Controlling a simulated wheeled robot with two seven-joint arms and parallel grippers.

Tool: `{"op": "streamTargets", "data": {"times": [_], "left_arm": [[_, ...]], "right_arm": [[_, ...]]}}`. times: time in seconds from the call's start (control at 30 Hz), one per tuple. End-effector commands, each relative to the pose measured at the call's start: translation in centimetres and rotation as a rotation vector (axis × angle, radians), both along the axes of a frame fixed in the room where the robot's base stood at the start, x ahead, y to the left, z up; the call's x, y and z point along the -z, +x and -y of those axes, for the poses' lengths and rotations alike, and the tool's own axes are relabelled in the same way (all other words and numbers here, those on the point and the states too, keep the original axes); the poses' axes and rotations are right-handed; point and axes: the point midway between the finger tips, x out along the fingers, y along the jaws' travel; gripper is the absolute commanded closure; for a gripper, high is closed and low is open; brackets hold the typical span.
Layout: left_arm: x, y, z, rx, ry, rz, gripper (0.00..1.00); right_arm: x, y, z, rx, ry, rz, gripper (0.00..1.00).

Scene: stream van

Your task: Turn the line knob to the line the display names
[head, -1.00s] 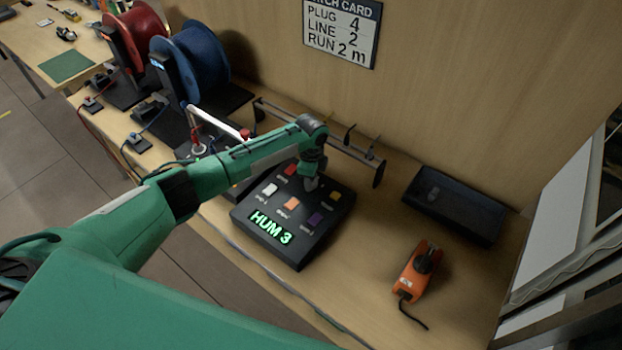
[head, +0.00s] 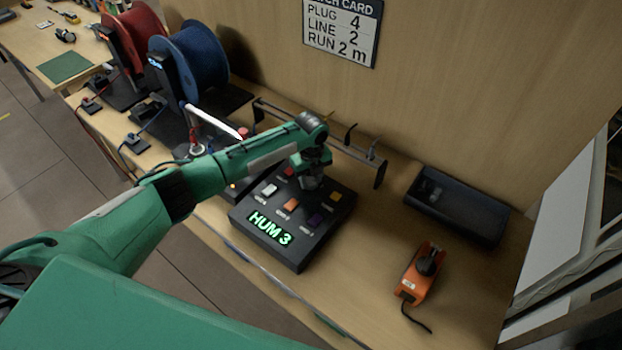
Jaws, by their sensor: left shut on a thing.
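A black control box (head: 280,243) stands on the bench in the middle. Its lit green display (head: 270,228) reads "HUM 3". Coloured buttons sit on its top, among them a white one (head: 269,189), an orange one (head: 291,205), a purple one (head: 315,220) and a yellow one (head: 336,196). My left gripper (head: 311,183) points down at the back part of the box, between the red and yellow buttons. It is shut on what appears to be the line knob, which it mostly hides, so the knob's setting cannot be read. My right gripper is not in view.
A wall card (head: 342,32) reads plug 4, line 2, run 2 m. Red (head: 136,38) and blue (head: 196,62) cable reels stand at the back left. A dark rack (head: 345,150) is behind the box. A black tray (head: 458,210) and an orange device (head: 418,278) lie to the right.

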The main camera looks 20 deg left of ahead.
Motion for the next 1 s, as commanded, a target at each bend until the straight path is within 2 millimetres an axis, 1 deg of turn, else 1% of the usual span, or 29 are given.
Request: {"op": "streamTargets", "data": {"times": [0.23, 0.7, 0.73, 0.8, 0.83, 1.0], "left_arm": [[-0.16, 0.11, 0.02, 0.063, -0.001, 0.004, 0.86], [-0.19, 0.11, 0.03, 0.075, -0.001, 0.004, 0.86], [-0.19, 0.11, 0.03, 0.075, -0.001, 0.004, 0.59], [-0.18, 0.11, 0.02, 0.075, -0.001, 0.004, 0.45], [-0.17, 0.10, 0.03, 0.075, 0.000, 0.003, 0.42], [-0.09, 0.04, 0.02, 0.074, 0.000, 0.001, 0.42]], "right_arm": [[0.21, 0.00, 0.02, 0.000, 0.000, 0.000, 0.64], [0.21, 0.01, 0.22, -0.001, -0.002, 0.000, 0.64], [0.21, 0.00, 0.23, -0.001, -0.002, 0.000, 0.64], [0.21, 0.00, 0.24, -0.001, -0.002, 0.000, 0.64], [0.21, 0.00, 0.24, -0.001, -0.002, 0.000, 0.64], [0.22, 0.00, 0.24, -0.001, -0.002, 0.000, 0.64]]}}
